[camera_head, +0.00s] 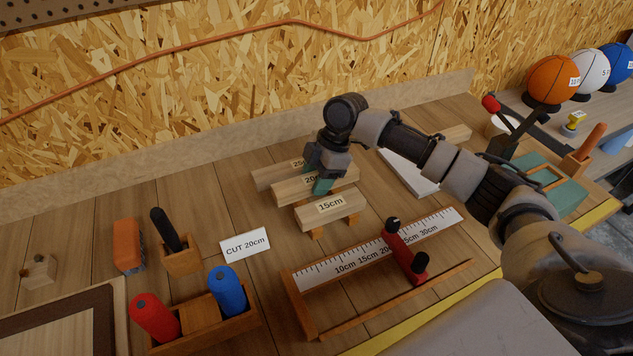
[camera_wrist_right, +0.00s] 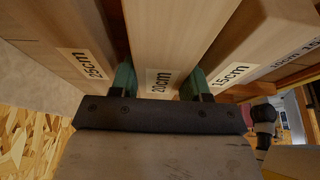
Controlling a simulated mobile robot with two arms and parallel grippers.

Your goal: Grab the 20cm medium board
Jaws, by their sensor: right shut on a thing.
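The 20cm board (camera_head: 342,179) is a pale wooden block lying between the 25cm board (camera_head: 269,178) behind it and the 15cm board (camera_head: 330,207) in front. My right gripper (camera_head: 322,184) reaches down over the 20cm board, with its green fingers on either side of it. In the right wrist view the 20cm board (camera_wrist_right: 170,40) runs between the two green fingertips, and the gripper is shut on it near its label. The 25cm board (camera_wrist_right: 62,35) and 15cm board (camera_wrist_right: 258,45) lie close beside the fingers there. The left gripper is not in view.
A ruler jig (camera_head: 325,274) with a red stop (camera_head: 405,255) stands in front of the boards. A "CUT 20cm" card (camera_head: 245,244), a red-and-blue handle rack (camera_head: 203,322) and an orange block (camera_head: 129,246) are to the left. Balls (camera_head: 553,79) stand at the far right.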

